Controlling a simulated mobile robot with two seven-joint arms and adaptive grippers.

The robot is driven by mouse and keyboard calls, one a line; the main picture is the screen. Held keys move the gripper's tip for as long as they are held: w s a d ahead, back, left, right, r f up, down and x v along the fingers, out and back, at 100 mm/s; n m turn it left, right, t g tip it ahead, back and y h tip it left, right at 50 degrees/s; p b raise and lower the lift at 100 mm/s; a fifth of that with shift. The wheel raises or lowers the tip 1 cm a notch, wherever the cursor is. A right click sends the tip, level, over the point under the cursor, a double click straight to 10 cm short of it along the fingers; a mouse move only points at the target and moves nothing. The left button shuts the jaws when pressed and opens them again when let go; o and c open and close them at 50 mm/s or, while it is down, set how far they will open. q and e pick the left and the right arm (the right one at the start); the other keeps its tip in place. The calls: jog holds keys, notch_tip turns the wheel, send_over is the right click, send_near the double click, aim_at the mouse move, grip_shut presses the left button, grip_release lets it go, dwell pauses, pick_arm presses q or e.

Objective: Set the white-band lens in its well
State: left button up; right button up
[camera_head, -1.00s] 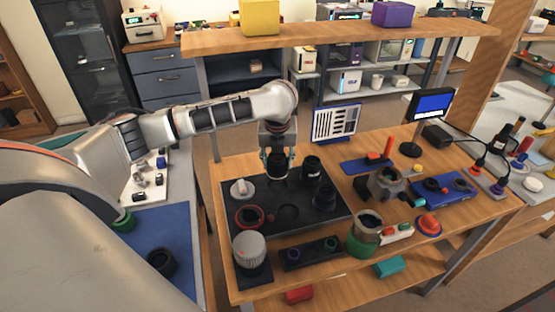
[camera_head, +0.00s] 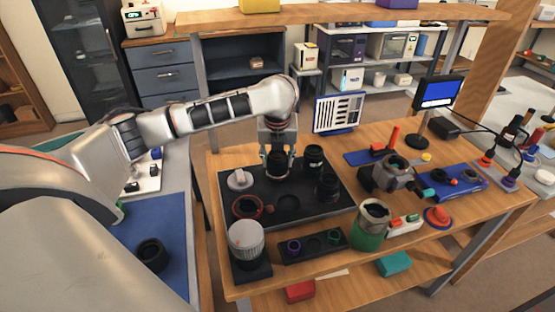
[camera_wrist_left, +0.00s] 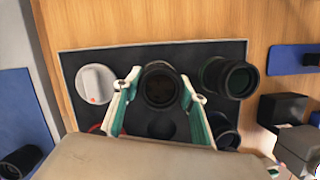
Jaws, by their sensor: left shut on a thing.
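My left gripper (camera_head: 278,155) is shut around a black lens (camera_head: 280,165) over the dark tray (camera_head: 252,215). The left wrist view shows the lens (camera_wrist_left: 160,87) upright between the two fingers, with its round top facing the camera. I cannot make out a white band on it. An empty round well (camera_head: 288,204) lies in the tray just in front of the held lens; it also shows in the wrist view (camera_wrist_left: 161,128). I cannot tell whether the lens touches the tray. My right gripper is out of view.
Two black lenses (camera_head: 313,157) (camera_head: 327,188) stand right of the held lens. A grey-white cap (camera_head: 240,180) and a red-rimmed ring (camera_head: 247,207) lie left. A ribbed grey barrel (camera_head: 246,240) stands in front. An overhead shelf (camera_head: 340,18) spans the bench.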

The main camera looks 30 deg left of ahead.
pick_arm(q)
jog(key=shift+f, duration=0.5)
jog(key=o, duration=1.4)
jog(key=shift+o, duration=0.2)
jog(key=shift+f, duration=0.1)
jog(key=v, duration=1.1)
jog(key=shift+s+r, duration=0.15)
jog(key=shift+r, duration=0.4)
